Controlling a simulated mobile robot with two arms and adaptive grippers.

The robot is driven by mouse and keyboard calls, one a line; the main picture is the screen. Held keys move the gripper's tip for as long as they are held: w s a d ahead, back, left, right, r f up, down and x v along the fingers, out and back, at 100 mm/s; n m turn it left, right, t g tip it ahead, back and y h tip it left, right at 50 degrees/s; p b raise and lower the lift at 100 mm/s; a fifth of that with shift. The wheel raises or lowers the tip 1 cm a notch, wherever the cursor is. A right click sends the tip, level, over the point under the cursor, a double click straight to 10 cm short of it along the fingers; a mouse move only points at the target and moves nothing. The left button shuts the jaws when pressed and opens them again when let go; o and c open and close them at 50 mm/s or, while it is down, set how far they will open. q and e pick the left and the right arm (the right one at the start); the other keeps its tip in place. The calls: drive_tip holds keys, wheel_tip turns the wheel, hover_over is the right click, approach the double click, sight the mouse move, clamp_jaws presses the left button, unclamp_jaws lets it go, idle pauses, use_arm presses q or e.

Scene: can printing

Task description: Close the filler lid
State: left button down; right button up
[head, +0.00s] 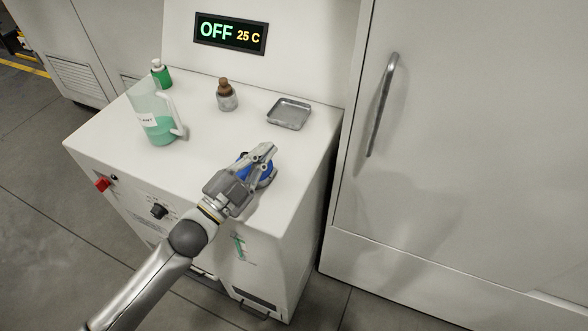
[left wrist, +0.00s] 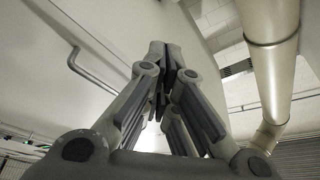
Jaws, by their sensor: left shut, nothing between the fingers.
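The blue filler lid (head: 267,174) is on the machine's white top near its right front corner. My left gripper (head: 268,150) is over it and hides much of it. From this angle I cannot tell whether the gripper touches the lid, or whether the lid is fully down. The left gripper's fingers are together and empty; they also show in the left wrist view (left wrist: 166,65), pointing up past a wall and a pipe. The lid does not show in the left wrist view. My right gripper is not in view.
A jug of green liquid (head: 160,130), a green bottle (head: 161,75), a small brown-topped jar (head: 226,97) and a metal tray (head: 289,113) stand on the machine top (head: 215,150). A display (head: 231,33) reads OFF 25 C. A tall cabinet with a handle (head: 381,105) stands at right.

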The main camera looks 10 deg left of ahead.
use_arm(q)
drive_tip(key=shift+w+a+f+n+t+y, duration=0.1)
drive_tip(key=shift+a+n+t+y, duration=0.1)
drive_tip(key=shift+a+n, duration=0.3)
drive_tip(key=shift+w+a+f+n+t+y, duration=0.1)
drive_tip(key=shift+a+n+t, duration=0.1)
drive_tip(key=shift+a+n, duration=0.4)
drive_tip(key=shift+n, duration=0.3)
drive_tip(key=shift+w+a+f+b, duration=0.1)
drive_tip(key=shift+w+a+b, duration=0.05)
drive_tip(key=shift+b, duration=0.15)
drive_tip(key=shift+w+a, duration=0.1)
drive_tip(key=shift+a, duration=0.2)
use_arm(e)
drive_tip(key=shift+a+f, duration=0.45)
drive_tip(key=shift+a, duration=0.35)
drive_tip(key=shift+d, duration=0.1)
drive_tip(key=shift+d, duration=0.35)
